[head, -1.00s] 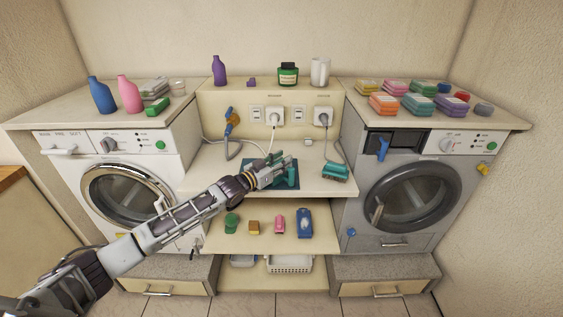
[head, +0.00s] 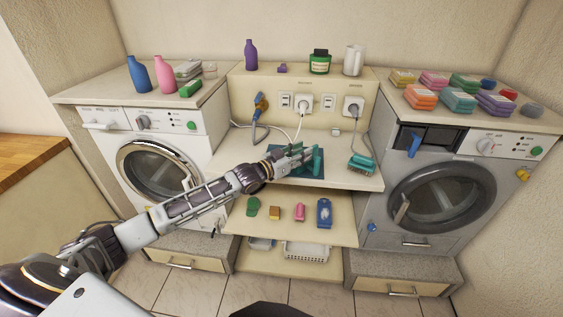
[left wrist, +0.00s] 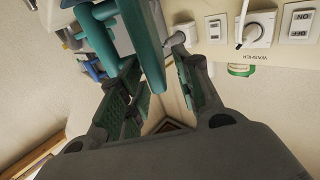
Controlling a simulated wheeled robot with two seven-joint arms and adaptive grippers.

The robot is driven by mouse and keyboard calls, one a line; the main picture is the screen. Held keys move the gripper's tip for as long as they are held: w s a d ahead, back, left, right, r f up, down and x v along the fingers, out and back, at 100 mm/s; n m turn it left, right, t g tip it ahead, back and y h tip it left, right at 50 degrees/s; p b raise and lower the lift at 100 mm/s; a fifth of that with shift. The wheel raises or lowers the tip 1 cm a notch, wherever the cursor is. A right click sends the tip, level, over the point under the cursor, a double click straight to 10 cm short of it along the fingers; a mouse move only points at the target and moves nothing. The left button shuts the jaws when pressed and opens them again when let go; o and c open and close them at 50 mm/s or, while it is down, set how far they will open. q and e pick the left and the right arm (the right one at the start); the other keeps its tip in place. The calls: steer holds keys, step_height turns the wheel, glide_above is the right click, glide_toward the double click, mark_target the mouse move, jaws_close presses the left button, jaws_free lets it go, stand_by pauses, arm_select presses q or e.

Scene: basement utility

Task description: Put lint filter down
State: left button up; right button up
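The teal lint filter (head: 318,162) stands on a dark teal mat (head: 287,177) on the middle counter. In the left wrist view a teal bar (left wrist: 147,45), which seems to be part of it, passes between the fingertips. My left gripper (head: 302,155) is at the filter, just left of it in the head view. Its fingers look spread in the left wrist view (left wrist: 160,85), with gaps beside the bar; I cannot tell whether either pad touches it. My right gripper is out of view.
A teal-and-white item (head: 361,164) lies right of the mat. Cables hang from the outlets (head: 302,104) behind. A white washer (head: 158,165) stands left, a grey machine (head: 445,195) right. The lower shelf (head: 340,232) holds small items.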

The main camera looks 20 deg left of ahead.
arm_select(q)
steer(key=v, duration=0.8)
steer(key=shift+s+a, duration=0.15)
steer(key=shift+s, duration=0.15)
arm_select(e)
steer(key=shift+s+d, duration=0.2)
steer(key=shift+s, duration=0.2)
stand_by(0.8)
